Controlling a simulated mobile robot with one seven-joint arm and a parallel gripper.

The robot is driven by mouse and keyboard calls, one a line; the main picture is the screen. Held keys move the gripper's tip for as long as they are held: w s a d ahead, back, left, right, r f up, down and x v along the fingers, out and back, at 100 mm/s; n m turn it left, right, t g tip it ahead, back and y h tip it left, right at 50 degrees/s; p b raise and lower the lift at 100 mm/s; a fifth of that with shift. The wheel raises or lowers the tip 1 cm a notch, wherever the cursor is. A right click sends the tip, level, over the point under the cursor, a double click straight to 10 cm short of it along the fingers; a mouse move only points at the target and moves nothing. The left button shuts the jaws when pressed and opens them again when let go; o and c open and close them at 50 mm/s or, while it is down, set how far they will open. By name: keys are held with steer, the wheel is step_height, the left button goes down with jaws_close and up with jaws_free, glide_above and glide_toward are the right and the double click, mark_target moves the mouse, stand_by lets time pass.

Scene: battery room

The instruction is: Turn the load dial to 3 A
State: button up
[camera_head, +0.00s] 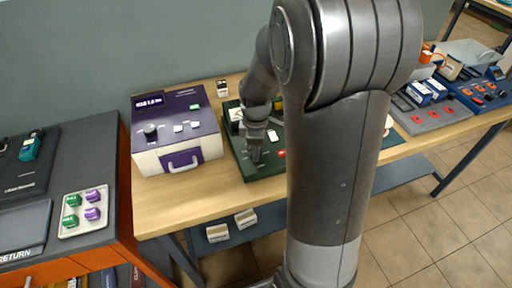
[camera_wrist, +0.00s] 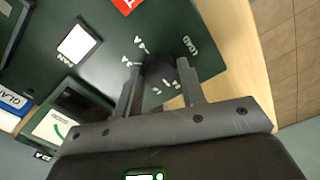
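The load dial (camera_wrist: 160,70) is a dark round knob on a green tester panel (camera_wrist: 105,65), with a LOAD label (camera_wrist: 192,47) beside it and small white ampere marks around it. I cannot read which mark it points to. My gripper (camera_wrist: 160,75) has one finger on each side of the dial; whether the fingers touch it is unclear. In the head view my gripper (camera_head: 255,154) reaches down over the green tester (camera_head: 272,170), hiding the dial. My arm covers the tester's right part.
A purple-topped device (camera_head: 178,128) with a black knob stands left of the tester on the wooden bench (camera_head: 200,195). A grey unit (camera_head: 432,112) and a blue unit (camera_head: 470,93) stand to the right. A tray (camera_head: 82,212) with green and purple blocks sits on the left cabinet.

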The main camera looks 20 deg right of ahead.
steer(key=c, duration=0.5)
steer(key=shift+m, duration=0.4)
steer(key=m, duration=0.5)
steer(key=shift+m, duration=0.4)
steer(key=m, duration=0.9)
steer(key=shift+m, duration=0.4)
steer(key=m, duration=0.3)
steer(key=shift+m, duration=0.4)
steer(key=m, duration=0.6)
steer(key=shift+m, duration=0.4)
